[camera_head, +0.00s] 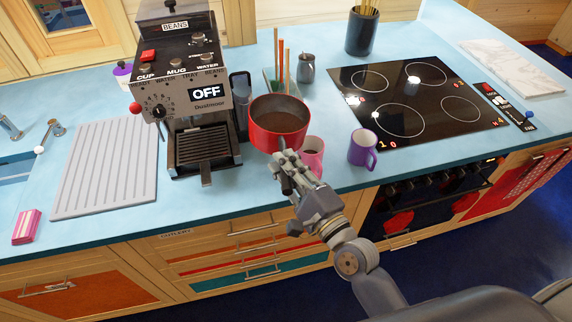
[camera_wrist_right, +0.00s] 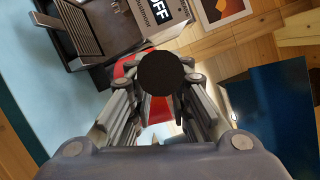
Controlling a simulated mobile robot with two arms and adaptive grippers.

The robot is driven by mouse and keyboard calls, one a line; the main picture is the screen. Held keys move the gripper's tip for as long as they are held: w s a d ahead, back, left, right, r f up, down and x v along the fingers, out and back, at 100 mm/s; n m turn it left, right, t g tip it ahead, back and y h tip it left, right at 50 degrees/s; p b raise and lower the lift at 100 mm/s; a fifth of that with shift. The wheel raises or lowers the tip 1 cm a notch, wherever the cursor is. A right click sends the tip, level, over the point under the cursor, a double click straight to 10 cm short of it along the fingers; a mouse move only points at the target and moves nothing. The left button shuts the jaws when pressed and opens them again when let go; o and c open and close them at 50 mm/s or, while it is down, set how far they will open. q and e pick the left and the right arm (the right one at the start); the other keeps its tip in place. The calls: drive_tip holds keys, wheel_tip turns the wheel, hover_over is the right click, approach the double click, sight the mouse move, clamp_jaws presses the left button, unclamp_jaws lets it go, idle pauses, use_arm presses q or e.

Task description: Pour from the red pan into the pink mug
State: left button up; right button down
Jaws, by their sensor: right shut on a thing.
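The pink mug (camera_head: 313,150) stands on the counter just right of the pan, partly hidden behind the gripper. Something dark shows inside the mug. My left gripper is not in view.
A purple mug (camera_head: 362,148) stands right of the pink mug, near the black cooktop (camera_head: 430,115). The coffee machine (camera_head: 190,90) is close on the left. A tray with upright sticks (camera_head: 281,68) and a grey jar (camera_head: 306,68) stand behind the pan.

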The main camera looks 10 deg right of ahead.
drive_tip(key=shift+d+b, duration=0.1)
drive_tip(key=shift+b, duration=0.5)
drive_tip(key=shift+d+m+t+b, duration=0.2)
drive_tip(key=shift+m+t+b, duration=0.4)
drive_tip(key=shift+m+b, duration=0.55)
drive_tip(key=shift+s+d+m+t+h+b, duration=0.1)
drive_tip(key=shift+d+m+t+h+b, duration=0.25)
drive_tip(key=shift+m+b, duration=0.7)
drive_tip(key=shift+d+m+t+h+b, duration=0.15)
drive_tip(key=shift+m+t+b, duration=0.5)
drive_tip(key=shift+b, duration=0.7)
drive_tip(key=shift+s+d+f+m+t+h+b, duration=0.1)
drive_tip(key=shift+d+f+m+t+h+b, duration=0.2)
drive_tip(key=shift+m+b, duration=0.75)
drive_tip(key=shift+s+d+f+m+t+h+b, duration=0.1)
drive_tip(key=shift+d+m+t+h+b, duration=0.3)
drive_tip(key=shift+m+b, duration=0.65)
drive_tip(key=shift+r, duration=0.1)
wheel_tip(320, 180, up, 4)
drive_tip(key=n+g+y+p, duration=0.1)
drive_tip(key=n+p, duration=0.1)
drive_tip(key=p, duration=0.2)
drive_tip(key=n+g+p, duration=0.1)
drive_tip(key=n+p, duration=0.2)
drive_tip(key=p, duration=0.2)
drive_tip(key=shift+d+y, duration=0.1)
drive_tip(key=shift+y, duration=0.3)
drive_tip(key=shift+w, duration=0.1)
